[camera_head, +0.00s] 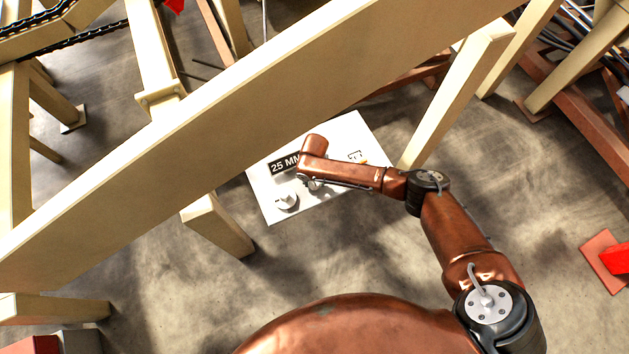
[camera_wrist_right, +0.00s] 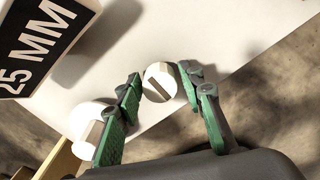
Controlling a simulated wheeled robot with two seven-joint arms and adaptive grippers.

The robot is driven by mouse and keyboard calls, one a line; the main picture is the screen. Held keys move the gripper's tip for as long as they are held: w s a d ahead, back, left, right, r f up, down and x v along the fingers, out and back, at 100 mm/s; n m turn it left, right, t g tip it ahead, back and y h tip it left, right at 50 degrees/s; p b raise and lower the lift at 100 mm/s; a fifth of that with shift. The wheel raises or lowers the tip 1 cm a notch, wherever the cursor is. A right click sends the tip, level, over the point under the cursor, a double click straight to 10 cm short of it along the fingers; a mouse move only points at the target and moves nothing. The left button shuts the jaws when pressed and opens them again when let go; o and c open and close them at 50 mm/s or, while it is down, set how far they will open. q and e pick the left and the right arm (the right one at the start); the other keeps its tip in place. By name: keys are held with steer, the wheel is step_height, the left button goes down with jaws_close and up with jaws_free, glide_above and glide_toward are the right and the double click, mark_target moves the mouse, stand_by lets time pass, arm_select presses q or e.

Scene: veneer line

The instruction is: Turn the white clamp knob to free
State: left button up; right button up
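A white round knob (camera_wrist_right: 159,82) with a dark slot line across its face stands on the white panel (camera_wrist_right: 215,30). My right gripper (camera_wrist_right: 160,80) has its two green-padded fingers on either side of this knob, with a narrow gap showing at the left finger. A second white knob (camera_wrist_right: 88,122) with a raised bar is at the lower left of the wrist view. In the head view a white knob (camera_head: 287,201) shows on the panel (camera_head: 268,207), left of my right gripper (camera_head: 312,184); the knob at the fingers is mostly hidden there. My left gripper is not in view.
A black "25 MM" sign (camera_head: 284,163) stands at the panel, close to my right wrist; it also shows in the wrist view (camera_wrist_right: 35,40). A large cream beam (camera_head: 200,140) crosses above the panel's left side. A cream leg (camera_head: 455,95) stands at its right.

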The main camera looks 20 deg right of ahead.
steer(key=shift+o, duration=1.1)
steer(key=shift+r, duration=0.1)
step_height(320, 180, up, 12)
steer(key=shift+f, duration=0.2)
